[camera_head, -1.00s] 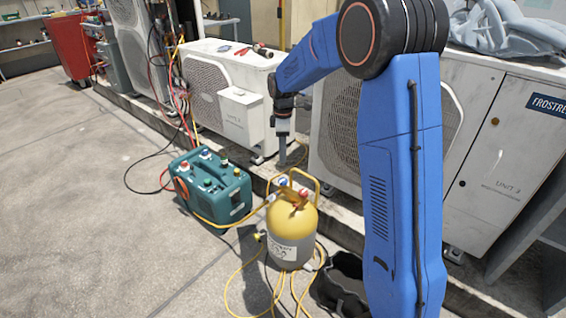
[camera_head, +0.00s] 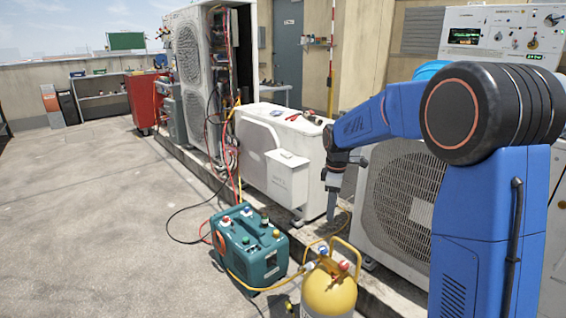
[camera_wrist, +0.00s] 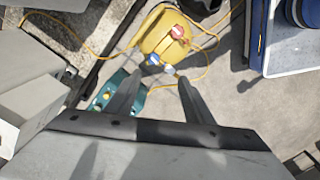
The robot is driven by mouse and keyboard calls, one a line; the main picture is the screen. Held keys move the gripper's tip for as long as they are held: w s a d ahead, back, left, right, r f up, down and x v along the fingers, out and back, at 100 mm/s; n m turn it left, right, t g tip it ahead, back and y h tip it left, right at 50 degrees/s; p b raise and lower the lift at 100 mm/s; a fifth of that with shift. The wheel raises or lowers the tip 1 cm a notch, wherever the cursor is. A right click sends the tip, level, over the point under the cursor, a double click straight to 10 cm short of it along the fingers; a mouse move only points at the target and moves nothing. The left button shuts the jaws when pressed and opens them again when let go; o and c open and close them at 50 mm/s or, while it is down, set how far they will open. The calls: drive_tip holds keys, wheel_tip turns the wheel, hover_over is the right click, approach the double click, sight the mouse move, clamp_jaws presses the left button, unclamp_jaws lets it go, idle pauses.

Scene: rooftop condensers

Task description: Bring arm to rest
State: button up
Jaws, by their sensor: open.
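My gripper (camera_head: 332,205) hangs pointing down at the end of my blue arm, in front of the condenser units in the head view. In the wrist view its two fingers (camera_wrist: 155,95) are spread apart with nothing held between them. Beyond the fingers, the yellow cylinder (camera_wrist: 165,38) with red and blue valve knobs shows below. The cylinder also stands at the bottom of the head view (camera_head: 330,295), lower than my gripper. No contact between gripper and cylinder shows.
A teal recovery machine (camera_head: 250,255) stands on the concrete, joined by hoses. White condensers (camera_head: 283,165) line the ledge, one with small tools on top. A red cabinet (camera_head: 143,103) and shelf stand farther back. Open floor (camera_head: 90,210) lies at the left.

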drive_tip(key=s+d+r+m+t, duration=0.1)
drive_tip(key=s+d+r+m, duration=0.2)
drive_tip(key=s, duration=0.7)
drive_tip(key=s+d+r+m+t, duration=0.1)
drive_tip(key=s+r+m, duration=0.4)
drive_tip(key=s, duration=0.5)
drive_tip(key=s+d+f+m+t, duration=0.1)
drive_tip(key=s+m, duration=0.2)
drive_tip(key=s, duration=0.7)
drive_tip(key=s+f+m+t, duration=0.1)
drive_tip(key=s+m, duration=0.1)
drive_tip(key=s, duration=0.9)
drive_tip(key=shift+d+f+m, duration=0.35)
drive_tip(key=shift+f+m, duration=0.05)
drive_tip(key=shift+c, duration=0.5)
